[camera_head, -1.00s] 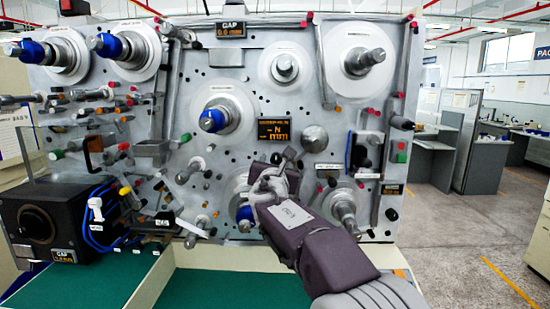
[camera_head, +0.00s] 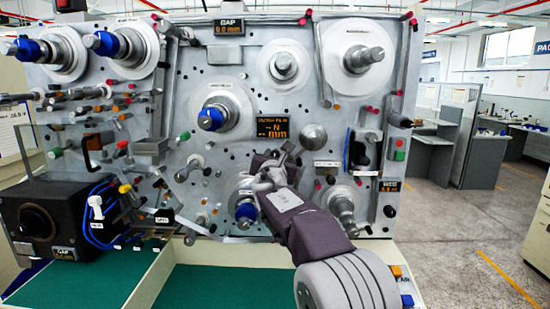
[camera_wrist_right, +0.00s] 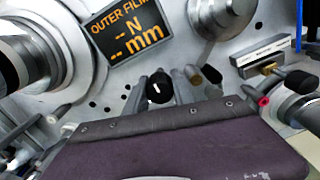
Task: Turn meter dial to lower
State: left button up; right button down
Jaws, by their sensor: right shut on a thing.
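The meter dial (camera_wrist_right: 159,88) is a small black knob with a white mark, below the outer film display, in the right wrist view. My right gripper (camera_wrist_right: 160,92) is at the panel with its fingers on either side of the dial, shut on it. In the head view, my right gripper (camera_head: 284,153) hides the dial. The outer film display (camera_head: 272,126) shows dashes with "N" and "mm" in orange; it is also large in the right wrist view (camera_wrist_right: 127,28). My left gripper is not in view.
A spindle with a blue core (camera_head: 211,118) stands out left of the display. A round metal knob (camera_head: 314,137) sits to its right. Another spindle (camera_head: 343,210) projects at lower right. A green work surface (camera_head: 215,287) lies below the panel.

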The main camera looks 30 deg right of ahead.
jog(key=shift+f+m+b, duration=0.15)
jog(key=shift+m+b, duration=0.6)
jog(key=shift+m, duration=0.25)
jog(key=m+b, duration=0.1)
jog(key=m, duration=0.1)
jog(key=shift+m+b, duration=0.3)
jog(key=shift+m, duration=0.1)
jog(key=m+b, duration=0.1)
jog(key=m, duration=0.2)
jog(key=shift+m+b, duration=0.3)
jog(key=shift+b, duration=0.1)
jog(key=m+b, duration=0.1)
jog(key=m, duration=0.2)
jog(key=shift+m+b, duration=0.3)
jog(key=shift+b, duration=0.05)
jog(key=m+b, duration=0.2)
jog(key=m, duration=0.4)
jog(key=shift+b, duration=0.3)
jog(key=m+b, duration=0.1)
jog(key=m, duration=0.4)
jog(key=shift+m, duration=0.4)
jog(key=shift+b, duration=0.3)
jog(key=c, duration=1.1)
grip_release()
